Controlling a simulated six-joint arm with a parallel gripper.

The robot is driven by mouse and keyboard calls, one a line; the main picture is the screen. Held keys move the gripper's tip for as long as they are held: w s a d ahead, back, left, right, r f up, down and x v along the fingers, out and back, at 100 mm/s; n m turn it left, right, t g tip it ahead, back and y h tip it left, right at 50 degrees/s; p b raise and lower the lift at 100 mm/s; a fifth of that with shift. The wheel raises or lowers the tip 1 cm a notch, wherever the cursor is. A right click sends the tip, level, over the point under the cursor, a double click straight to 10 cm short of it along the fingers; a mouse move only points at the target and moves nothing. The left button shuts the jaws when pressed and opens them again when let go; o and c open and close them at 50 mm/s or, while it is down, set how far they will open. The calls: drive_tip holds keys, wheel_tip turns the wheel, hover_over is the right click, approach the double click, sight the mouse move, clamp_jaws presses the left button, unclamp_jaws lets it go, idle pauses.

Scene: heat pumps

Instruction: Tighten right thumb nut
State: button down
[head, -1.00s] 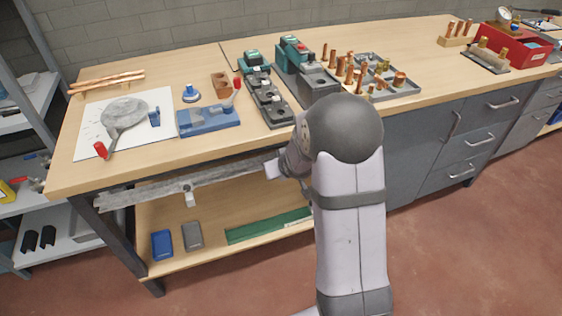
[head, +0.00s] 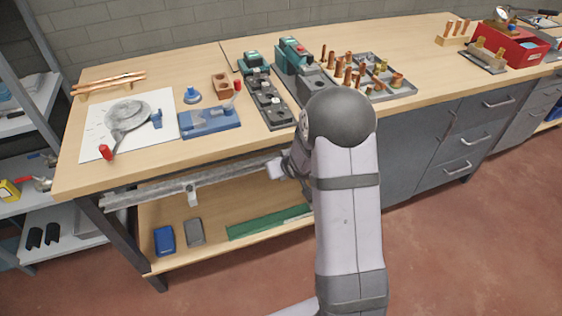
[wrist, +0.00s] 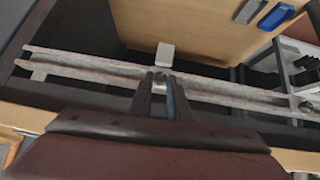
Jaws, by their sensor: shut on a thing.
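A long pale metal rail (head: 150,192) runs along under the front edge of the workbench. It also crosses the wrist view (wrist: 90,71). A white tab (head: 192,196) hangs from its left part in the head view. My gripper (wrist: 161,80) is at the rail, its two narrow fingers closed around a small thumb nut (wrist: 160,79). Another white tab (wrist: 165,55) shows just beyond the fingertips. The fingers hide most of the nut, so its seating cannot be told. In the head view my arm hides the fingertips and the rail's right end.
The workbench top (head: 90,178) lies directly above the rail. The lower shelf holds a blue pack (head: 165,240), a grey pack (head: 195,232) and a green strip (head: 265,224). A metal shelf unit (head: 65,225) stands close at the left.

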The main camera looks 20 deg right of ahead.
drive_tip(key=shift+w+r+m+y+p, duration=0.1)
drive_tip(key=shift+m+y+p, duration=0.45)
drive_tip(key=shift+p, duration=3.35)
drive_tip(key=shift+d+m+y+p, duration=0.25)
drive_tip(key=shift+y+p, duration=1)
drive_tip(key=shift+p, duration=1.3)
drive_tip(key=shift+d+f+m+y+p, duration=0.1)
drive_tip(key=shift+f+m+y+p, duration=0.1)
drive_tip(key=shift+m+y+p, duration=0.4)
drive_tip(key=shift+y, duration=0.4)
drive_tip(key=shift+d+f, duration=0.1)
drive_tip(key=shift+f+t, duration=0.1)
drive_tip(key=shift+t, duration=0.2)
drive_tip(key=shift+d+m+y, duration=0.1)
drive_tip(key=shift+m+y, duration=0.2)
drive_tip(key=shift+y, duration=0.1)
